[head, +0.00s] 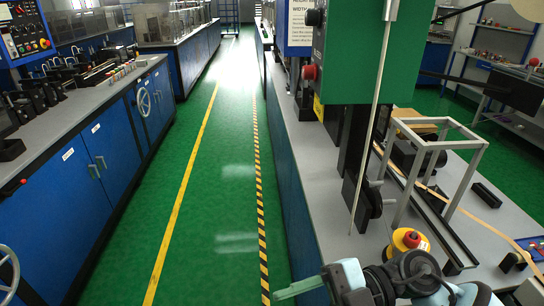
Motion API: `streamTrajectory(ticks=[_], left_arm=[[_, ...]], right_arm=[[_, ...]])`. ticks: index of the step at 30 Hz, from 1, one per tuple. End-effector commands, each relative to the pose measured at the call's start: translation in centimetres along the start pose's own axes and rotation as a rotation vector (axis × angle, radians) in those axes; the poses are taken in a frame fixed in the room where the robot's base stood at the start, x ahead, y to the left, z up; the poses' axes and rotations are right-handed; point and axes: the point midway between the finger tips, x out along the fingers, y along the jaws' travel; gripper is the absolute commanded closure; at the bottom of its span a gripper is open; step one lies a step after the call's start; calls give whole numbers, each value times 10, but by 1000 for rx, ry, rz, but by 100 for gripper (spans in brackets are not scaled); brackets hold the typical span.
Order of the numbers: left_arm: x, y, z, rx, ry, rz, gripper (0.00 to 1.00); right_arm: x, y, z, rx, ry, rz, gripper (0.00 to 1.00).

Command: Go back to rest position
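One of my arms shows at the bottom right, low in front of the right-hand bench (310,190). It has pale teal and black links and seems to come in from the right. A pale green bar at its left end may be part of my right gripper (300,288); its fingers cannot be made out, and no held object shows. My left gripper is not in view. A tan tape (455,186) runs along the right-hand bench, passing by a grey metal frame (477,165).
A yellow-and-red stop button (409,240) stands on the bench close behind my arm. A green machine housing (365,60) with a thin upright rod rises above the bench. Blue cabinets (105,150) line the left. The green floor aisle (225,180) between is clear.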

Motion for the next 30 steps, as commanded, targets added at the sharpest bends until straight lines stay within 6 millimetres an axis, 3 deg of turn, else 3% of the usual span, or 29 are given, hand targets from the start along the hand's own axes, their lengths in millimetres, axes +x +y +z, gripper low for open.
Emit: streamTrajectory(ticks=[3,7,11,14,17,22,25,30], left_arm=[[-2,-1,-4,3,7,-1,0],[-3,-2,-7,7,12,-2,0],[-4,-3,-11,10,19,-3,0],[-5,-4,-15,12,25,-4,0],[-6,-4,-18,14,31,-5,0],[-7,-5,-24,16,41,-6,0],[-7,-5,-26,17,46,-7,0],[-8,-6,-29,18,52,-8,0]], right_arm=[[4,14,-3,14,111,274,41],[-10,26,10,57,141,587,41],[-35,24,38,141,80,888,41],[-58,6,69,236,-21,1096,41],[-79,-28,103,360,-164,1269,41],[-105,-120,154,621,-471,1452,41],[-110,-182,172,781,-645,1486,41],[-105,-277,180,1020,-876,1460,41]])
